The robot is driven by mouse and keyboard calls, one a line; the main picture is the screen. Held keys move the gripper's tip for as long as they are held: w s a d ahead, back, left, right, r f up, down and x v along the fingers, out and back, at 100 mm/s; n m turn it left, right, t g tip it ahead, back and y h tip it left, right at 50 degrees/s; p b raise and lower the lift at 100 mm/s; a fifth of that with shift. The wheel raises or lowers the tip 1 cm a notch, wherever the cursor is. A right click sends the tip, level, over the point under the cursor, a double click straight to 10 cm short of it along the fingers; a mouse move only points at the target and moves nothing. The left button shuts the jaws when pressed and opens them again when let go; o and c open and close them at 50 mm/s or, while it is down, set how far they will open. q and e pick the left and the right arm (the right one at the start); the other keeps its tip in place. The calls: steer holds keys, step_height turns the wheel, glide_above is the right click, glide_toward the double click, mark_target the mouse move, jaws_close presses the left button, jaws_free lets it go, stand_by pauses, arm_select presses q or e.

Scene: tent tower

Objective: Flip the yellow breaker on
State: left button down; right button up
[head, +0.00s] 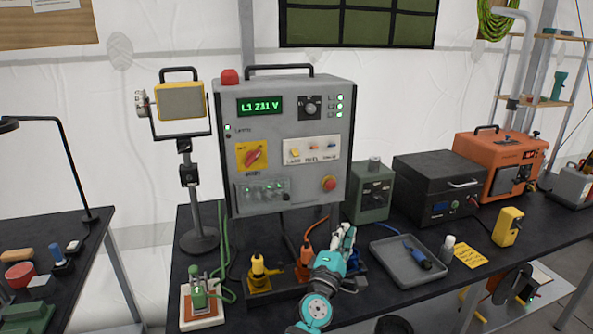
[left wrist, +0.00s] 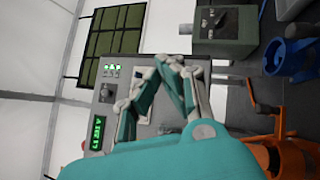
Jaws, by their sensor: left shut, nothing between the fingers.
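The grey control box (head: 225,150) stands at the back of the table with a lit green display. Its white breaker panel (head: 311,158) carries a yellow breaker (head: 294,153) at the left, beside a red one and a blue one. The lever is too small to tell its position. My left gripper (head: 345,232) is in front of the box, below and right of the panel and apart from it. Its fingers are shut and empty; they also show in the left wrist view (left wrist: 170,65), where they cover the breaker area. My right gripper is not in view.
A yellow plug (head: 258,268) and an orange plug (head: 306,254) stand in a row below the box. A red rotary switch (head: 254,155) and a red button (head: 329,184) flank the panel. A grey tray (head: 395,272) lies right of my gripper.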

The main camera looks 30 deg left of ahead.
arm_select(q)
steer(key=w+a+r+n+g+y, duration=0.1)
steer(key=a+r+n+g+y, duration=0.3)
steer(key=n, duration=0.8)
steer(key=w+a+r+n+g+y, duration=0.1)
steer(key=a+r+n+g+y, duration=0.3)
steer(key=a+n+y, duration=0.3)
steer(key=a+n, duration=0.1)
steer(key=n, duration=0.3)
steer(key=shift+w+a+n+g+y, duration=0.3)
steer(key=shift+w+n+y, duration=0.1)
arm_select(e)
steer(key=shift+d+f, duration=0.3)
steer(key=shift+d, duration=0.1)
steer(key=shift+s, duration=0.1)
